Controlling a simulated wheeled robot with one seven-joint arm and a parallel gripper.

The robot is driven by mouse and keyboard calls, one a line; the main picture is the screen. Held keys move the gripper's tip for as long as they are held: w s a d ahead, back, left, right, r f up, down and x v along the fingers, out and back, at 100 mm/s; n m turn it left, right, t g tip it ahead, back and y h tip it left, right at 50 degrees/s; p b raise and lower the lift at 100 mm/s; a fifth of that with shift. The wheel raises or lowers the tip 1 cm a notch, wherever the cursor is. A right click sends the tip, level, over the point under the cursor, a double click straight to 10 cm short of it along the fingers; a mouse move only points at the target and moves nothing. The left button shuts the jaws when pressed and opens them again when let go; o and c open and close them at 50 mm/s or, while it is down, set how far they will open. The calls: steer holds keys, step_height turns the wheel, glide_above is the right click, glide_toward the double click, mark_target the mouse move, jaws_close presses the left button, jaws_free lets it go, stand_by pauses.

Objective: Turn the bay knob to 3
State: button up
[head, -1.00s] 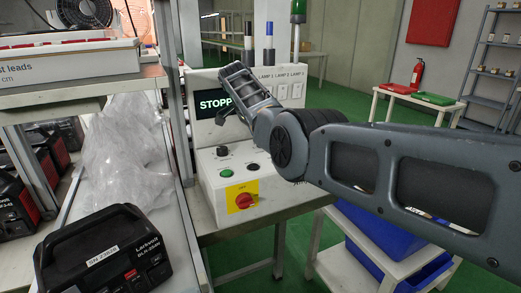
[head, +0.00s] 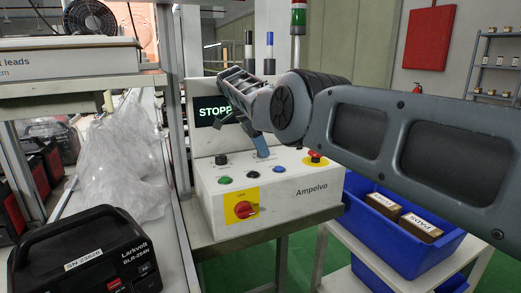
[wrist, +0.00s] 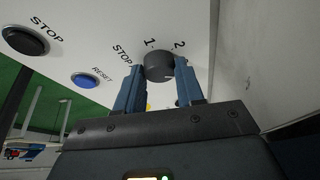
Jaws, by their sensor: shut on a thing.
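The control box (head: 225,207) stands on a bench, with a screen (head: 215,112) reading "STOPP…", the rest hidden by my arm. In the wrist view, my gripper (wrist: 160,72) is shut around a dark round knob (wrist: 158,66), one blue finger on each side. The labels STOP, 1 and 2 show around the knob; a 3 is not visible, and I cannot tell where the knob points. In the head view, my gripper (head: 262,150) reaches the top of the box, and the knob is hidden there.
Close by are a black STOP button (wrist: 25,40), a blue RESET button (wrist: 86,81), a red mushroom button (head: 315,158), a green button (head: 225,180), a small black knob (head: 221,160) and a red rotary switch (head: 243,209). A blue bin (head: 400,250) stands right.

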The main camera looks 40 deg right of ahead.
stand_by(0.3)
steer(key=o, duration=1)
steer(key=shift+r, duration=0.1)
